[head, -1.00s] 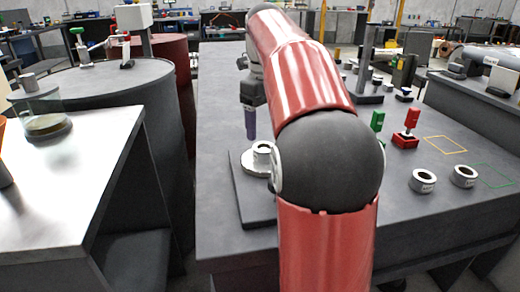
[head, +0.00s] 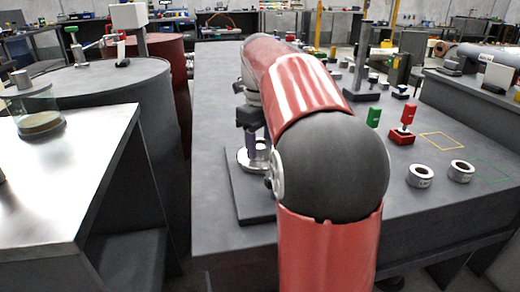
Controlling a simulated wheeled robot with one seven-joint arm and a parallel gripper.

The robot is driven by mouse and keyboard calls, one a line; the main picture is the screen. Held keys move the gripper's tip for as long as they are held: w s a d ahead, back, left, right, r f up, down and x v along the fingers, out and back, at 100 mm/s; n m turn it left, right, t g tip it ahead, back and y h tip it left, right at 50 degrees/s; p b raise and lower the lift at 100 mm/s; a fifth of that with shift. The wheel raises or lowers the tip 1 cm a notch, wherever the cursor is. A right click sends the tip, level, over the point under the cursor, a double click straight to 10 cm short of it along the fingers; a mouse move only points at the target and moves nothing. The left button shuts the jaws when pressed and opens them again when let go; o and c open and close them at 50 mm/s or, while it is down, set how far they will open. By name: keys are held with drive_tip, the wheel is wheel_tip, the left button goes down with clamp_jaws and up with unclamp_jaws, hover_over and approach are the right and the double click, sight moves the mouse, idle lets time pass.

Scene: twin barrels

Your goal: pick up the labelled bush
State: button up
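Two pale grey ring-shaped bushes with dark marks on their sides, a left one (head: 420,175) and a right one (head: 461,171), lie on the right part of the grey bench. The marks are too small to read. A pale round piece (head: 246,163) sits on a dark plate (head: 245,203) left of my arm. My gripper (head: 257,147) points down directly above this piece, with purple parts beneath its dark body. I cannot tell whether the purple parts are fingers or something held. My arm partly hides the round piece and the gripper, and whether they touch is unclear.
A red-handled tool in a red block (head: 401,137) and a green-handled tool (head: 374,116) stand right of my arm. Yellow (head: 442,141) and green (head: 492,170) outlines mark the bench. Drums and a bright table (head: 60,185) stand left.

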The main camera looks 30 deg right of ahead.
drive_tip(key=c, duration=0.7)
wheel_tip(320, 180, up, 11)
drive_tip(key=shift+f+p, duration=0.2)
drive_tip(key=shift+p, duration=0.5)
drive_tip(key=shift+s, duration=0.1)
